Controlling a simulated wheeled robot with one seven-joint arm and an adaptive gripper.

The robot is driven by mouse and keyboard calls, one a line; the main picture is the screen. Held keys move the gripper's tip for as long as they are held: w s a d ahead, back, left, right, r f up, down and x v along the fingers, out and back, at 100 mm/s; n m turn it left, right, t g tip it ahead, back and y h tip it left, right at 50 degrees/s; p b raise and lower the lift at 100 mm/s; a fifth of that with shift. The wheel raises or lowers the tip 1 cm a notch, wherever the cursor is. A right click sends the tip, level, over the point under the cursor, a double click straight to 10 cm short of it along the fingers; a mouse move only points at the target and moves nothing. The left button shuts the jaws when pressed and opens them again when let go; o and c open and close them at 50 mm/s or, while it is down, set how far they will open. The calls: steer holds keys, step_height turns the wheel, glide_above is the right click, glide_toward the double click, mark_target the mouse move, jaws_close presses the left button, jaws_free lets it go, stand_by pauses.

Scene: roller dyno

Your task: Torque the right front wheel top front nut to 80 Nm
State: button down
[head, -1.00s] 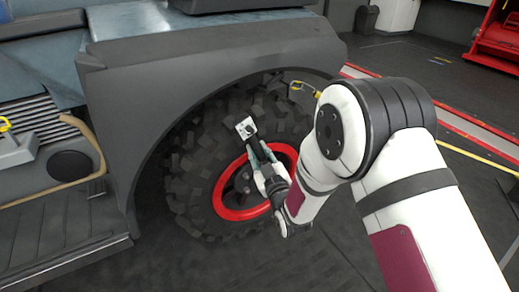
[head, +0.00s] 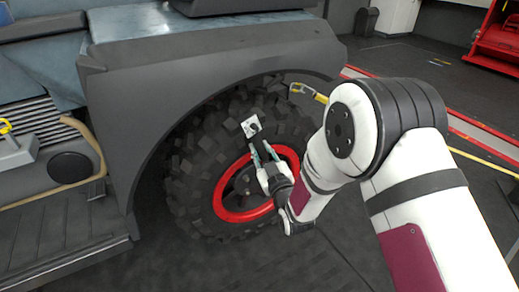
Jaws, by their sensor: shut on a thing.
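The right front wheel is a knobbly black tyre (head: 190,190) with a red rim (head: 228,211), under the dark fender. My gripper (head: 264,162) is in front of the upper right part of the rim. It is shut on a dark tool (head: 256,142) with a pale square end (head: 251,126), which points up and left across the tyre. The hub (head: 240,183) shows dark left of my gripper. My gripper and arm hide the right part of the hub. I cannot make out the top front nut or whether the tool touches it.
The vehicle's fender (head: 215,75) overhangs the wheel closely. A yellow-ended part (head: 308,92) sticks out by the tyre's upper right. A step (head: 75,235) is at lower left. Dark floor (head: 330,262) is open below the wheel, and a red machine (head: 497,40) stands far right.

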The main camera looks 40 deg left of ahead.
steer(key=shift+w+d+r+m, duration=0.15)
steer(key=shift+w+m, duration=0.05)
steer(key=shift+w, duration=0.15)
steer(key=shift+w+d+r+m, duration=0.1)
steer(key=shift+w+r+m, duration=0.1)
steer(key=shift+w, duration=0.1)
steer(key=shift+w+d+m, duration=0.2)
steer(key=shift+w+m, duration=0.2)
steer(key=shift+w, duration=0.05)
steer(key=shift+w+d+r+h, duration=0.1)
steer(key=shift+w+h, duration=0.05)
steer(key=shift+h, duration=0.15)
stand_by(0.4)
steer(key=shift+w+d+r+m, duration=0.1)
steer(key=shift+w+d+m, duration=0.15)
steer(key=shift+w+m, duration=0.35)
steer(key=shift+w+d, duration=0.1)
steer(key=shift+w, duration=0.2)
steer(key=shift+w+d+r, duration=0.1)
steer(key=shift+w+d, duration=0.05)
steer(key=shift+w, duration=0.1)
steer(key=shift+w+d+m, duration=0.15)
steer(key=shift+w+m, duration=0.15)
steer(key=shift+w, duration=0.2)
stand_by(0.5)
